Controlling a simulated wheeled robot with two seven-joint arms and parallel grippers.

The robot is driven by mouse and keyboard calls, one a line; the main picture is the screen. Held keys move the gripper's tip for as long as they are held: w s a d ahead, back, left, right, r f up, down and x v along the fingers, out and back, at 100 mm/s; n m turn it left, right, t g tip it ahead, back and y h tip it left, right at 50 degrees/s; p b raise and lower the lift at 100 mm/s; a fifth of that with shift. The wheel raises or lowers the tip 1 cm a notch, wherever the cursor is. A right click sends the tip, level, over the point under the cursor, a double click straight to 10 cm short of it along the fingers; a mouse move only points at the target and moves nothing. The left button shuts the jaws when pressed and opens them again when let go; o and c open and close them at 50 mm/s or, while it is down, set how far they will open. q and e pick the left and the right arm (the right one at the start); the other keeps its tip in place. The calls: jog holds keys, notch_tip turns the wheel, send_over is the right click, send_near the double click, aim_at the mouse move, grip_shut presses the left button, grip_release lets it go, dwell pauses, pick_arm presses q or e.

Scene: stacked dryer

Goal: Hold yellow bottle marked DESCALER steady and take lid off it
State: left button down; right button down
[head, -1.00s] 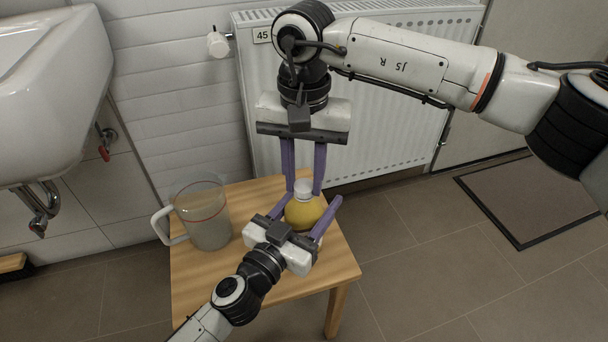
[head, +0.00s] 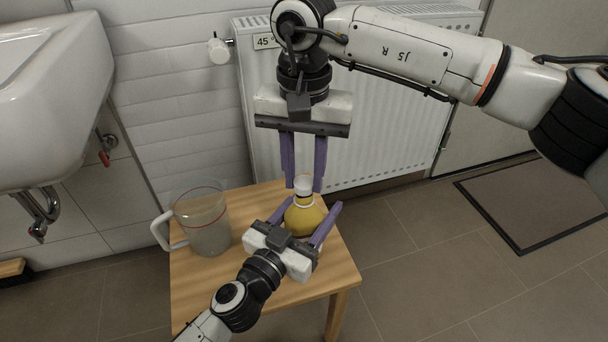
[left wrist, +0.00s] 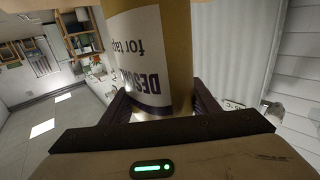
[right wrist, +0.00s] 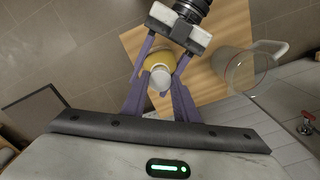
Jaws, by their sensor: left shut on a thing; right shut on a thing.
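The yellow bottle (head: 304,219) is upright over the wooden stool. Its white label, with part of DESCALER readable upside down, fills the left wrist view (left wrist: 147,60). My left gripper (head: 313,204) is shut on the bottle body from the near side. My right gripper (head: 304,188) points down from above, shut on the white lid (head: 303,182). The lid sits above the bottle's neck, and some neck shows below it; I cannot tell whether they still touch. In the right wrist view the lid (right wrist: 160,77) is between the purple fingers. The bottle's base is hidden.
A clear jug (head: 205,222) with a white handle stands on the stool (head: 202,283), left of the bottle. A white radiator (head: 400,130) is close behind. A sink (head: 45,95) hangs at the left. The stool's front right is clear.

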aim_at(304, 182)
jog(key=shift+r, duration=2)
pick_arm(q)
jog(key=c, duration=0.6)
grip_release()
